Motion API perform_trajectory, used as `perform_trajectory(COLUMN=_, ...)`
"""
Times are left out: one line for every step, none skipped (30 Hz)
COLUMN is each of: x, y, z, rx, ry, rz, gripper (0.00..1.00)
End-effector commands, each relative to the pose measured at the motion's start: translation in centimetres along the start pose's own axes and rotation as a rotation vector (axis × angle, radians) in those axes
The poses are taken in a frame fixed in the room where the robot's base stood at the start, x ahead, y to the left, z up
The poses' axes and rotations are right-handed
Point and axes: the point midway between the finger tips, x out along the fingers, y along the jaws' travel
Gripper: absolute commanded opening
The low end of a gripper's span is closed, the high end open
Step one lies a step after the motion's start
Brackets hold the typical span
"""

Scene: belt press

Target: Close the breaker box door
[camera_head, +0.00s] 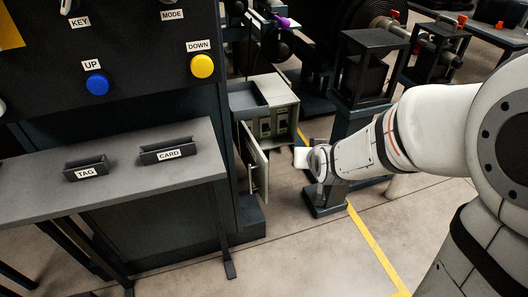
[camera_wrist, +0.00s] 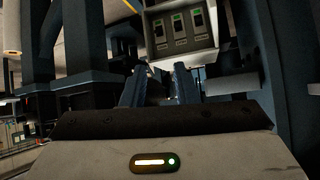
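The breaker box (camera_head: 284,92) is a light grey cabinet low beside the dark press. Its door (camera_head: 254,158) stands open, swung out towards the camera on the box's left side. In the wrist view the open box (camera_wrist: 210,42) shows several breaker switches with green marks. My gripper (camera_wrist: 158,70) shows two separated fingers with nothing clear between them, below the box in the picture. In the head view the arm's end is right of the door, apart from it in the picture; the fingertips are not clear there. A light bar right of the fingers may be the door; I cannot tell.
The press panel (camera_head: 120,45) and a grey shelf (camera_head: 105,205) with TAG and CARD holders stand left. A dark machine stand (camera_head: 365,75) is behind my arm. Open floor (camera_head: 310,250) with a yellow line (camera_head: 375,245) lies in front.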

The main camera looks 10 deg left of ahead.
Motion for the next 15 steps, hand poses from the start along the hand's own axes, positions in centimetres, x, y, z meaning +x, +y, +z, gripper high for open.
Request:
perform_trajectory(x=3.9, y=-1.4, z=2.9, rx=-0.013, ry=0.046, rz=-0.016, gripper=0.27)
perform_trajectory(x=5.3, y=-2.1, z=3.5, rx=-0.02, ry=0.084, rz=-0.023, gripper=0.27)
perform_trajectory(x=7.1, y=-3.2, z=4.4, rx=-0.03, ry=0.134, rz=-0.033, gripper=0.27)
perform_trajectory(x=8.4, y=-4.0, z=5.1, rx=-0.036, ry=0.172, rz=-0.04, gripper=0.27)
perform_trajectory(x=9.6, y=-4.8, z=5.9, rx=-0.043, ry=0.21, rz=-0.048, gripper=0.27)
perform_trajectory(x=11.1, y=-5.8, z=6.9, rx=-0.052, ry=0.258, rz=-0.057, gripper=0.27)
perform_trajectory(x=12.0, y=-6.6, z=7.7, rx=-0.058, ry=0.294, rz=-0.063, gripper=0.27)
perform_trajectory(x=12.9, y=-7.3, z=8.4, rx=-0.065, ry=0.329, rz=-0.07, gripper=0.27)
perform_trajectory(x=13.8, y=-8.2, z=9.2, rx=-0.072, ry=0.373, rz=-0.077, gripper=0.27)
perform_trajectory(x=14.4, y=-8.8, z=9.8, rx=-0.077, ry=0.402, rz=-0.082, gripper=0.27)
perform_trajectory(x=15.0, y=-9.3, z=10.4, rx=-0.083, ry=0.431, rz=-0.088, gripper=0.27)
perform_trajectory(x=15.6, y=-10.0, z=11.2, rx=-0.089, ry=0.466, rz=-0.094, gripper=0.27)
perform_trajectory(x=16.0, y=-10.5, z=11.8, rx=-0.093, ry=0.49, rz=-0.099, gripper=0.27)
perform_trajectory(x=16.4, y=-11.0, z=12.3, rx=-0.097, ry=0.514, rz=-0.103, gripper=0.27)
perform_trajectory(x=16.8, y=-11.5, z=13.0, rx=-0.102, ry=0.541, rz=-0.107, gripper=0.27)
